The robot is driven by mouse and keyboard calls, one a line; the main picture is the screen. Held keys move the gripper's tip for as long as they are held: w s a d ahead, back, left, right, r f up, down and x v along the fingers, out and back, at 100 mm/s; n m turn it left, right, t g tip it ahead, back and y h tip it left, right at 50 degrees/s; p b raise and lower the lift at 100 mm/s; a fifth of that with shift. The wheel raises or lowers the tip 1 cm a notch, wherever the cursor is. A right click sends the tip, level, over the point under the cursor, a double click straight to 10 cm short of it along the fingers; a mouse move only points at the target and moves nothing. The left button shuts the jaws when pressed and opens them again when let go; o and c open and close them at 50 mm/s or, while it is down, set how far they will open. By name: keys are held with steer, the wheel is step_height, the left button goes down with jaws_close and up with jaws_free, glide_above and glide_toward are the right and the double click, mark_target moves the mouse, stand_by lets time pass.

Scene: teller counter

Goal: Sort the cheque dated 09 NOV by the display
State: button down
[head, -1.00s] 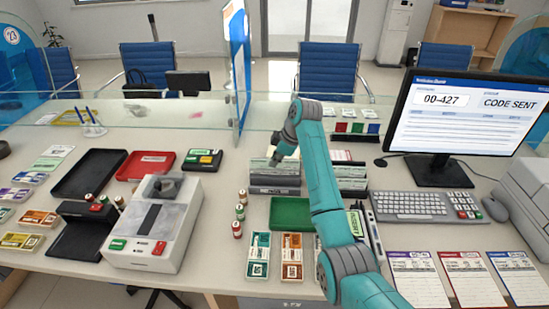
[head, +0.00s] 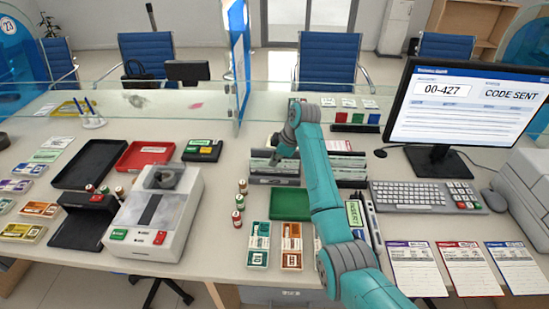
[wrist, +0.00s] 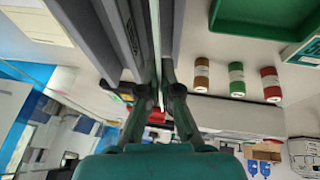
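My gripper (wrist: 158,88) is low over the left cheque rack (head: 274,180), behind the green tray (head: 290,205). In the wrist view its fingers are close together on both sides of a thin pale upright sheet (wrist: 156,30), which looks like a cheque seen edge-on; they appear shut on it. Its printed date cannot be read. Dark rack walls stand to the left of the sheet. My arm hides part of a second rack (head: 350,172) to the right. No cheque date is legible in any view.
Small rolls (head: 239,202) stand left of the green tray. A grey machine (head: 155,215), a red tray (head: 145,156) and a black tray (head: 88,164) are further left. The monitor (head: 465,110) and keyboard (head: 422,195) are right. A glass screen crosses behind.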

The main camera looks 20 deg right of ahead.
steer(key=shift+f, duration=1.35)
steer(key=shift+f, duration=0.15)
steer(key=c, duration=1.2)
jaws_free()
steer(key=shift+c, duration=0.2)
steer(key=shift+r, duration=3.55)
